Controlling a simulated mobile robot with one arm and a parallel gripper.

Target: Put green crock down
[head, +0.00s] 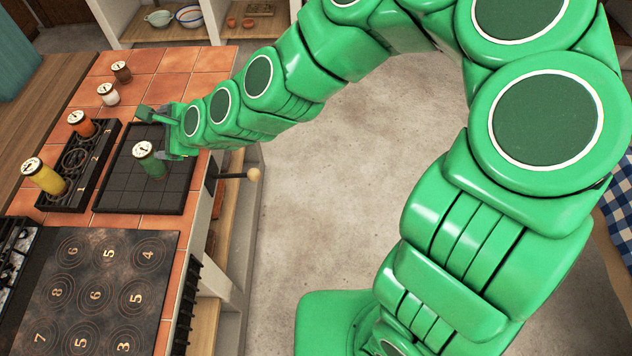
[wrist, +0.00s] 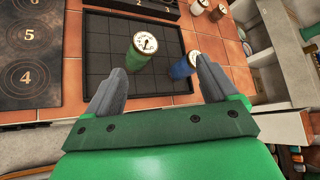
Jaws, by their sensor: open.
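The green crock (head: 151,164), with a pale dial-marked lid, stands upright on the black gridded tray (head: 117,196). The wrist view also shows this green crock (wrist: 136,58), ahead of the fingertips and between their lines. My gripper (head: 166,132) is open and empty, low over the tray's right side. In the wrist view its two grey fingers (wrist: 158,76) are spread wide apart. A blue crock (wrist: 182,69) stands on the tray close to the right finger. It is hidden behind my gripper in the head view.
A black rack (head: 62,202) left of the tray holds a yellow crock (head: 48,180) and an orange crock (head: 85,128). White (head: 109,98) and brown (head: 122,74) crocks stand behind on the tiles. A numbered dark board (head: 98,290) lies in front. Much of the tray is bare.

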